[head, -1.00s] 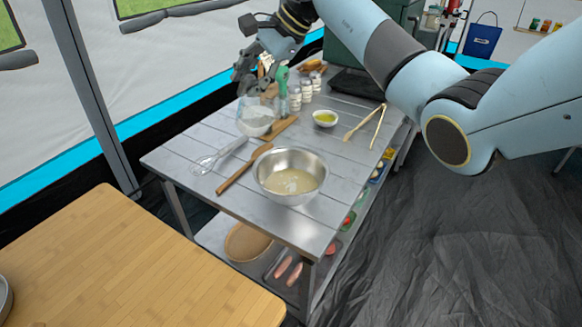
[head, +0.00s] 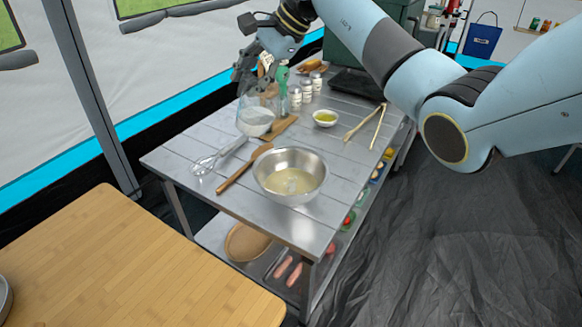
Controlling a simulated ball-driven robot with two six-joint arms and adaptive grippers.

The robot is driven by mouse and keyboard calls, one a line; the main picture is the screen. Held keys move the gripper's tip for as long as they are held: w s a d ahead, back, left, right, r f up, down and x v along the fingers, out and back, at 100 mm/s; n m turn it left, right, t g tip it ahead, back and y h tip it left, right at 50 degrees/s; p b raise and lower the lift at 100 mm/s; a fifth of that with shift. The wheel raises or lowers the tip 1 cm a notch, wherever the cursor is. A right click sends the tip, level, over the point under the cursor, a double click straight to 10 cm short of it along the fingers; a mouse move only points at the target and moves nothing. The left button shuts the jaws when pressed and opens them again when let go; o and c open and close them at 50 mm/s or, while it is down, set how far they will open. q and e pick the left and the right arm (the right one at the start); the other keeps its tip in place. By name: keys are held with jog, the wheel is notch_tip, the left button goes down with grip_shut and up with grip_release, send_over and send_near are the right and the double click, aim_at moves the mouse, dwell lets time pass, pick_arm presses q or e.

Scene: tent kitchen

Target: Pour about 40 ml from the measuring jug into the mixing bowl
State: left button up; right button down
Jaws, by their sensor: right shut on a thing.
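The measuring jug (head: 256,121) is clear and holds white liquid. It is at the back left of the metal table, left of the green-handled tool. My right gripper (head: 247,88) is shut on the jug at its upper part, and the fingers hide part of its rim. I cannot tell whether the jug touches the table. The steel mixing bowl (head: 291,172) stands nearer the front of the table with pale liquid in its bottom. The jug is behind and to the left of the bowl, apart from it. My left gripper is not in view.
A whisk (head: 217,157) and a wooden spoon (head: 243,169) lie left of the bowl. Behind it are a small bowl of yellow liquid (head: 325,118), shaker jars (head: 306,92) and wooden tongs (head: 366,124). A wooden worktop (head: 120,265) fills the front left.

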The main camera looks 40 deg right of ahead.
aim_at(255, 108)
jog(key=shift+w+a+r+g, duration=0.1)
jog(key=shift+w+r+g, duration=0.2)
jog(key=shift+w+g, duration=0.1)
jog(key=w+f+g+b, duration=0.1)
jog(key=b, duration=0.1)
jog(key=f+g+b, duration=0.1)
jog(key=b, duration=0.1)
jog(key=shift+w+m+g+b, duration=0.3)
jog(key=shift+w+m, duration=0.05)
jog(key=shift+m, duration=0.05)
jog(key=f+g+b, duration=0.1)
jog(key=b, duration=0.2)
jog(key=w+d+f+b, duration=0.1)
jog(key=b, duration=0.3)
jog(key=m+g+b, duration=0.1)
jog(key=b, duration=0.2)
jog(key=shift+w+d+f+g+h, duration=0.3)
jog(key=shift+d+f+h, duration=0.1)
